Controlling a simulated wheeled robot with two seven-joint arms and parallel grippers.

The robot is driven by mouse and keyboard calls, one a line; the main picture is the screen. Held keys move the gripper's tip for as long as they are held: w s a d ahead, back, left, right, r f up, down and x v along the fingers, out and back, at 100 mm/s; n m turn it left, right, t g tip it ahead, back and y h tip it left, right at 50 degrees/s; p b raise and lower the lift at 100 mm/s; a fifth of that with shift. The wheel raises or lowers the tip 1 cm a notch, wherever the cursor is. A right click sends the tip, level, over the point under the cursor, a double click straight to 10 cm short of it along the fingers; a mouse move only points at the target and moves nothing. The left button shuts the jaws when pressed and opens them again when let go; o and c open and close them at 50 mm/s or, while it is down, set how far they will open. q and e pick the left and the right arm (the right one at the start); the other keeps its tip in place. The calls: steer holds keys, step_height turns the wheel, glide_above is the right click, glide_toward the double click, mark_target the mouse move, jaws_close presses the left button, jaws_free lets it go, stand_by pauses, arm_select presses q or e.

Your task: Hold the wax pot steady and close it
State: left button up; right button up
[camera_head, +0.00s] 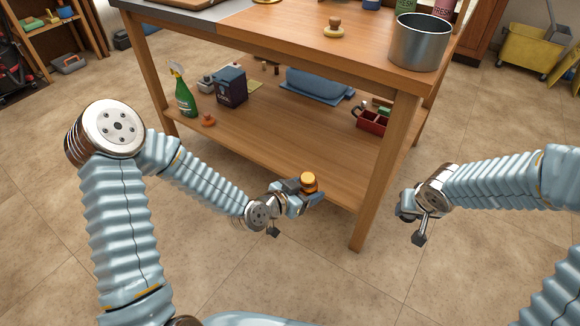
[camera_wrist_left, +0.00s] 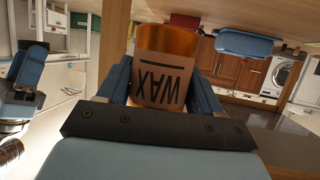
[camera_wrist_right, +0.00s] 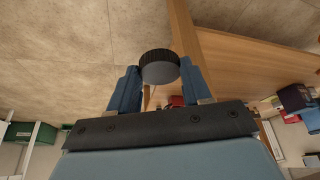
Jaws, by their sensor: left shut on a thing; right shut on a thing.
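The wax pot (camera_wrist_left: 166,70) is amber with a brown label reading WAX, which appears upside down in the left wrist view. My left gripper (camera_head: 306,196) is shut on the pot, with one finger on either side of it. The pot's amber top (camera_head: 308,180) shows above the fingers in the head view, with no lid on it. My right gripper (camera_head: 408,214) is shut on a round black lid with a ribbed edge (camera_wrist_right: 159,66). The lid is apart from the pot, with a clear gap between the two grippers. The lid is hard to make out in the head view.
A wooden workbench (camera_head: 375,170) stands close behind the pot, its leg between the two grippers. Its lower shelf (camera_head: 270,140) holds a green spray bottle (camera_head: 184,95), a dark box (camera_head: 230,86) and a red caddy (camera_head: 372,120). A metal pot (camera_head: 419,45) stands on top.

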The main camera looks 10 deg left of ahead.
arm_select(q)
steer(key=shift+s+d+f+m+g+h, duration=0.2)
steer(key=shift+s+d+f+m+h, duration=0.1)
steer(key=shift+d+f, duration=0.25)
steer(key=shift+s+d+f+m+g+h, duration=0.2)
steer(key=shift+s+d+f+m+h, duration=0.1)
steer(key=shift+d+f, duration=0.25)
steer(key=shift+r, duration=0.1)
arm_select(e)
steer(key=shift+w+a+r, duration=0.15)
steer(key=shift+w, duration=0.1)
steer(key=w+a+r+n+y, duration=0.2)
steer(key=w+a+n, duration=0.1)
steer(key=a+n, duration=0.25)
step_height(320, 180, up, 8)
steer(key=n+g+y, duration=0.2)
steer(key=n+g, duration=0.3)
steer(key=n, duration=1)
glide_above(313, 184)
steer(key=d, duration=0.2)
steer(key=shift+w+a, duration=0.15)
steer(key=shift+a, duration=0.1)
steer(key=shift+f, duration=0.1)
steer(key=shift+f, duration=1.95)
